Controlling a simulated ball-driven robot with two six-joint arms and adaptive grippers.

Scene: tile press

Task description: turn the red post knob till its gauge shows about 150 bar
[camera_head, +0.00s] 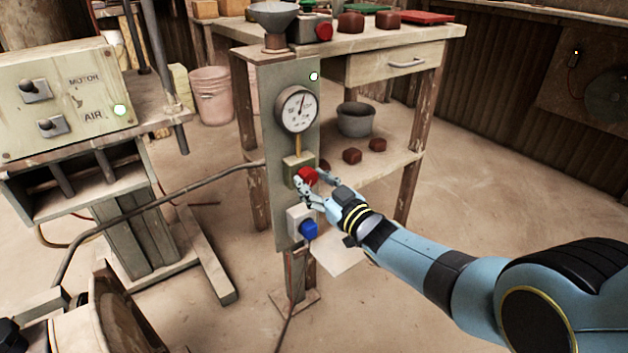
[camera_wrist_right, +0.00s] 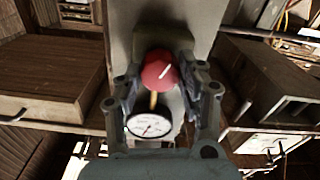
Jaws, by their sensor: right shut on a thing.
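The red post knob (camera_head: 307,175) sits on the grey post panel (camera_head: 272,130), below the round white gauge (camera_head: 297,109). The gauge's needle points up and slightly right; its numbers are too small to read. My right gripper (camera_head: 311,184) is shut on the red knob from the right side. The gauge (camera_wrist_right: 150,124) also shows there, upside down. My left gripper is not in view.
A blue knob (camera_head: 309,229) sits just below on the same post. A grey cable (camera_head: 160,200) runs left from the post. A switch box (camera_head: 66,98) marked MOTOR and AIR stands left; a wooden workbench (camera_head: 350,45) stands behind. Open floor (camera_head: 480,190) lies to the right.

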